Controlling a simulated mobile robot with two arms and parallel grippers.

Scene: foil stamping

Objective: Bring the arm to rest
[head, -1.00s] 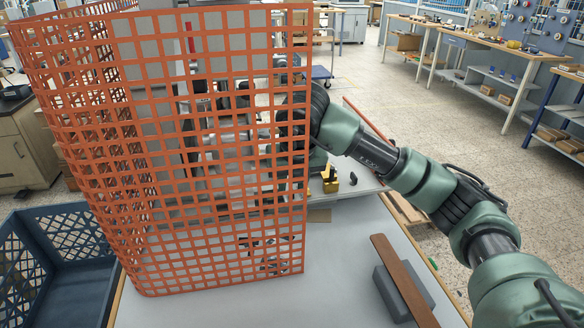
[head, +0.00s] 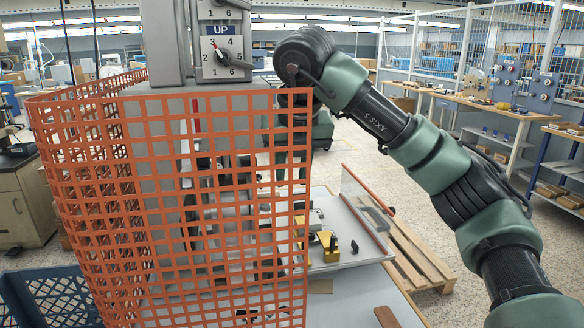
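My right arm (head: 430,160) comes in from the lower right and reaches up to a dark wrist joint (head: 303,55). From there a dark link hangs down behind the orange mesh guard (head: 140,200). The mesh covers the end of this arm, so I cannot make out the gripper's fingers or whether anything is between them. My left arm and gripper are not in view.
Behind the mesh stands a grey machine with an "UP" dial panel (head: 222,45). A yellow part (head: 328,243) sits on the machine's bed, beside a clear panel. A blue crate (head: 50,295) is at lower left, and a brown strip (head: 386,317) at the bottom edge. A pallet (head: 425,258) lies beyond.

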